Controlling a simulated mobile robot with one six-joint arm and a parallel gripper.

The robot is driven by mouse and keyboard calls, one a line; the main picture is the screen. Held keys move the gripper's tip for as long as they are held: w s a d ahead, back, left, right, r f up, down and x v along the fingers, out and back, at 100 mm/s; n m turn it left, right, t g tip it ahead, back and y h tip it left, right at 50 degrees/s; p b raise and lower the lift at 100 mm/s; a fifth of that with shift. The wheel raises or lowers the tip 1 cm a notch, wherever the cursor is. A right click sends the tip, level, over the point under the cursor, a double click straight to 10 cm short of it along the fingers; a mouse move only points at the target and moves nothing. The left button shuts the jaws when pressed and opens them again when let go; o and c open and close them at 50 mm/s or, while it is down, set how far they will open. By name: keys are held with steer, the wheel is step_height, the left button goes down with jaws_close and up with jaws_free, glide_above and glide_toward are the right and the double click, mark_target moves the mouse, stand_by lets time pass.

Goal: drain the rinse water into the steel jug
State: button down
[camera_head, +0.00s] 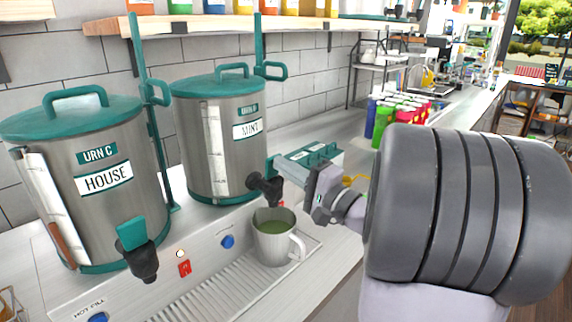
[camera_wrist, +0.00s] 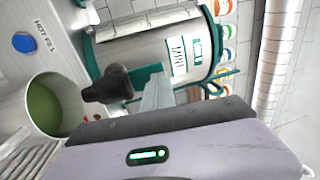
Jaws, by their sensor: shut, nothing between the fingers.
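A pale metal jug (camera_head: 273,244) with a handle stands on the drip grate under the mint urn's black tap (camera_head: 266,188). Green liquid (camera_head: 272,227) fills part of it; the jug also shows at the left of the wrist view (camera_wrist: 38,100). The mint urn (camera_head: 220,150) is steel with a teal lid and a sight tube on its front. My gripper (camera_head: 284,168) is shut and empty, its fingertips close beside the tap. In the wrist view the fingers (camera_wrist: 157,92) point at the tap (camera_wrist: 108,86); I cannot tell whether they touch it. No falling stream is discernible.
The house urn (camera_head: 105,195) stands at left, with a teal tap lever (camera_head: 131,232). Blue buttons (camera_head: 228,241) line the station front. A teal-topped box (camera_head: 312,153) and colourful bottles (camera_head: 385,115) stand behind my arm. A shelf (camera_head: 200,22) runs above.

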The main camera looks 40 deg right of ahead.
steer(key=shift+r, duration=0.15)
steer(key=g+p, duration=0.1)
steer(key=p, duration=0.1)
steer(key=w+r+g+p, duration=0.1)
steer(key=p, duration=0.2)
steer(key=shift+r+g, duration=0.2)
steer(key=shift+g, duration=0.1)
steer(key=g+p, duration=0.1)
steer(key=w+g+p, duration=0.1)
steer(key=p, duration=0.1)
steer(key=shift+a+r, duration=0.1)
steer(key=shift+r, duration=0.05)
steer(key=shift+s+f, duration=0.1)
steer(key=shift+f, duration=0.2)
stand_by(0.7)
